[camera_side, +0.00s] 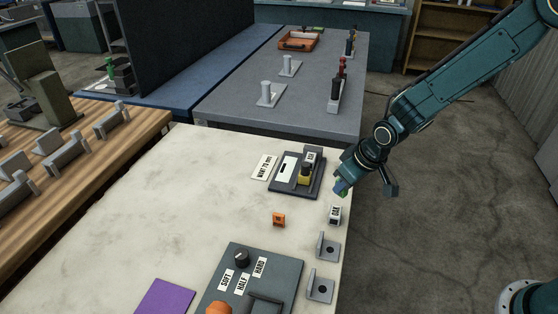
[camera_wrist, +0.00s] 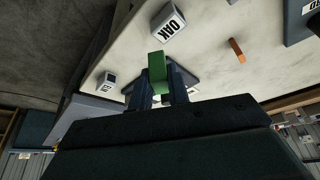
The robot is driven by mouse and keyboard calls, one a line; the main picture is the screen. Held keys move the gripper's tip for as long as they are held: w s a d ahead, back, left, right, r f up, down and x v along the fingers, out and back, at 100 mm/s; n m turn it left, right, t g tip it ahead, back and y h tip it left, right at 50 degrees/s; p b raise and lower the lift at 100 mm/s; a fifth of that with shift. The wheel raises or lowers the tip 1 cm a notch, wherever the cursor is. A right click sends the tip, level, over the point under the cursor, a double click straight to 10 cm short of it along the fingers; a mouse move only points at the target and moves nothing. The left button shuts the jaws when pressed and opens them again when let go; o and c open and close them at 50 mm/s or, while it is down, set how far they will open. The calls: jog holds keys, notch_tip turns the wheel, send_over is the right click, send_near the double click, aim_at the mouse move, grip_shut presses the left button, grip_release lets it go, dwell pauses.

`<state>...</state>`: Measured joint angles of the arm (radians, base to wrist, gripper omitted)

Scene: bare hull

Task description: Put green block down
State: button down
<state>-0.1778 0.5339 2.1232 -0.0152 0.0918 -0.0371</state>
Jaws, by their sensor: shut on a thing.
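The green block (camera_wrist: 157,66) stands up between my gripper's (camera_wrist: 158,82) two fingers in the wrist view, and the fingers are shut on it. In the side view my gripper (camera_side: 344,187) is at the right edge of the pale worktable (camera_side: 190,190), and a small part of the green block (camera_side: 341,192) shows at its tip. The block appears to be held above the tabletop; the exact gap cannot be told.
A white block marked OAK (camera_side: 335,214) is close by, also in the wrist view (camera_wrist: 167,28). An orange piece (camera_side: 279,220), grey brackets (camera_side: 328,247), a dark device (camera_side: 297,175) and a panel with a knob (camera_side: 255,280) share the table. Its left middle is clear.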

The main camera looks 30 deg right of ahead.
jog(key=a+r+n+g+y, duration=0.1)
jog(key=a+r+n, duration=0.25)
jog(key=a, duration=1.05)
jog(key=a+r+n+g+y, duration=0.1)
jog(key=a+r+n+y, duration=0.2)
jog(key=a, duration=1.2)
jog(key=s+a+r+n+g, duration=0.1)
jog(key=s+a+r+n, duration=0.2)
jog(key=s+a, duration=0.4)
jog(key=s+a+r+n+g, duration=0.1)
jog(key=s+a+r+n, duration=0.2)
jog(key=a, duration=1)
jog(key=s+n, duration=0.3)
jog(key=s, duration=0.1)
jog(key=shift+a+r+h, duration=0.3)
jog(key=shift+a+r, duration=0.05)
jog(key=shift+f, duration=0.1)
notch_tip(320, 180, down, 20)
jog(key=shift+r, duration=0.1)
